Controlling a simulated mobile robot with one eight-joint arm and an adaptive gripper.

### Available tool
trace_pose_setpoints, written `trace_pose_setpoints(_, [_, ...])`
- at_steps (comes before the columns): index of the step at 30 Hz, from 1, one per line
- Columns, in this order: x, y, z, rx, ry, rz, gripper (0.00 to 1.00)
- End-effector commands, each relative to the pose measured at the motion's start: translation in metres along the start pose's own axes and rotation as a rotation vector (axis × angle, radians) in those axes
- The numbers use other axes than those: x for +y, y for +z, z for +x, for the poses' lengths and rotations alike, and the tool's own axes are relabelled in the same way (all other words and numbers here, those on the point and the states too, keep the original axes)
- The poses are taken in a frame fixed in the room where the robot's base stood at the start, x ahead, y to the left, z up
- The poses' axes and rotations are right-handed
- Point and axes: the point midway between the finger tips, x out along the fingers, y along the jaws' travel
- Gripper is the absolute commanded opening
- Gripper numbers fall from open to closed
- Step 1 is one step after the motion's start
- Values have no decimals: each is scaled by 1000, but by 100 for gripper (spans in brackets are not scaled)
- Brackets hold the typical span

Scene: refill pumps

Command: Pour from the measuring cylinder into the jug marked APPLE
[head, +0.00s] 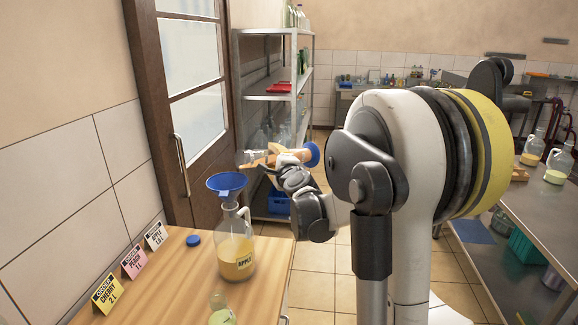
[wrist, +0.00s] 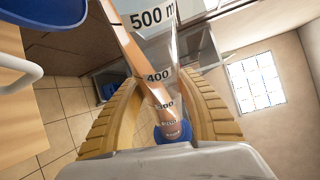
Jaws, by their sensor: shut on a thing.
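The jug marked APPLE (head: 238,262) stands upright on the wooden table, part filled with yellow-orange liquid. A blue funnel (head: 226,182) sits in its neck; it also shows at the upper left of the wrist view (wrist: 45,10). My gripper (head: 277,158) is shut around the measuring cylinder (head: 250,157), whose body runs between the fingers in the wrist view (wrist: 160,75). The cylinder lies nearly horizontal, its blue base to the right and its mouth to the left, above and slightly right of the funnel. Orange liquid lies along its wall. I see no clear stream.
Cards for cherry (head: 109,293), peach (head: 134,262) and apple (head: 155,236) stand along the table's left side. A blue cap (head: 193,240) lies near them. Another vessel (head: 221,312) stands at the front edge of the picture. A metal shelf (head: 270,88) stands behind my gripper.

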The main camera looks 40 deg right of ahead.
Motion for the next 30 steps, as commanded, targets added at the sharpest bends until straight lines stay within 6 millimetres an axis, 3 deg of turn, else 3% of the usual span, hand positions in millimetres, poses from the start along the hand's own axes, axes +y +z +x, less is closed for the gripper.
trace_pose_setpoints(30, [-16, 5, -2, 0, -55, -133, 2])
